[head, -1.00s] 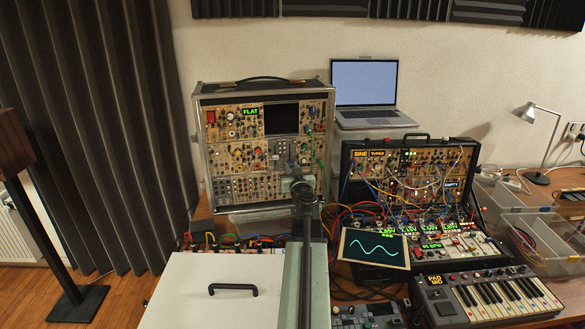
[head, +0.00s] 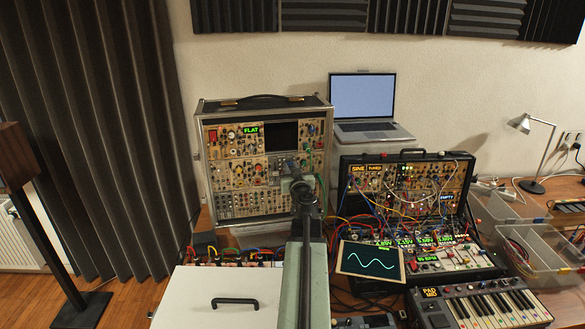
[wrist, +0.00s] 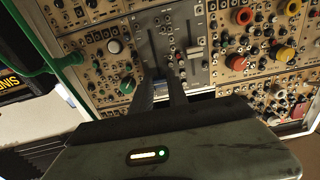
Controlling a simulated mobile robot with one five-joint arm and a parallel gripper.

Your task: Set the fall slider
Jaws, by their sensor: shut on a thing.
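The tan synth case (head: 214,170) stands upright at the back, in front of my arm. In the wrist view its grey slider module (wrist: 200,22) shows two vertical slider tracks. The right slider has a pale cap (wrist: 195,53). My gripper (wrist: 164,78) reaches onto the left track of this module, its two dark fingers close together around a small thing there. I take this to be the fall slider's cap; the fingers hide it and no label is readable. In the head view my arm covers the fingertips.
Red, orange and white knobs (wrist: 285,54) crowd the panels right of the gripper. A green cable (wrist: 40,62) loops at the left. In the head view a second patched case (head: 350,196), a small wave screen (head: 370,261) and a keyboard (head: 480,305) stand at the right.

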